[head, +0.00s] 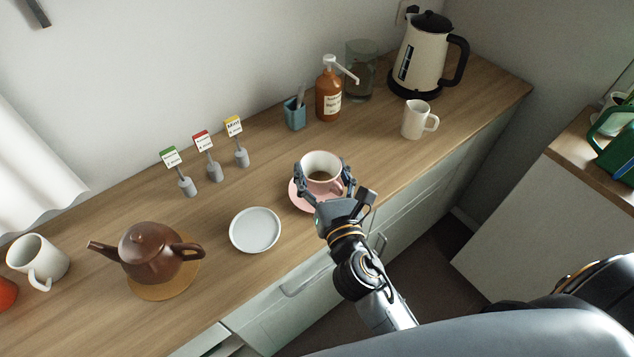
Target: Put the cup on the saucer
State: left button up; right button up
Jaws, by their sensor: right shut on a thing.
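A pink cup (321,163) with a pale inside and brown liquid in it stands upright over a pink saucer (297,198). My right gripper (323,172) comes from the front, with one finger on each side of the cup, and is shut on it. The gripper and cup hide much of the saucer. I cannot tell whether the cup's base touches the saucer. My left gripper is not in view.
A small white plate (256,230) lies left of the saucer. A brown teapot (152,252) and white mug (40,262) stand further left. Small labelled signs (213,170) stand behind.

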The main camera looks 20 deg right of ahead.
aim_at(316, 169)
jog(key=w+f, duration=0.1)
jog(key=w+f+b, duration=0.1)
jog(key=f, duration=0.1)
jog(key=shift+w+f+b, duration=0.2)
jog(key=shift+w+b, duration=0.05)
jog(key=shift+b, duration=0.05)
jog(key=shift+w+f+b, duration=0.2)
jog(key=shift+f+b, duration=0.1)
pick_arm(q)
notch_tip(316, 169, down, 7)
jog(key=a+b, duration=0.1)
jog(key=b, duration=0.2)
pick_arm(e)
jog(key=f, duration=0.3)
jog(key=shift+w+f, duration=0.15)
jog(key=shift+w, duration=0.05)
pick_arm(q)
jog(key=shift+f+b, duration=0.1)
jog(key=shift+b, duration=0.2)
pick_arm(e)
jog(key=shift+f, duration=0.2)
jog(key=o, duration=1.3)
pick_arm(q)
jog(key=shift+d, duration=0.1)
pick_arm(e)
jog(key=shift+r, duration=0.1)
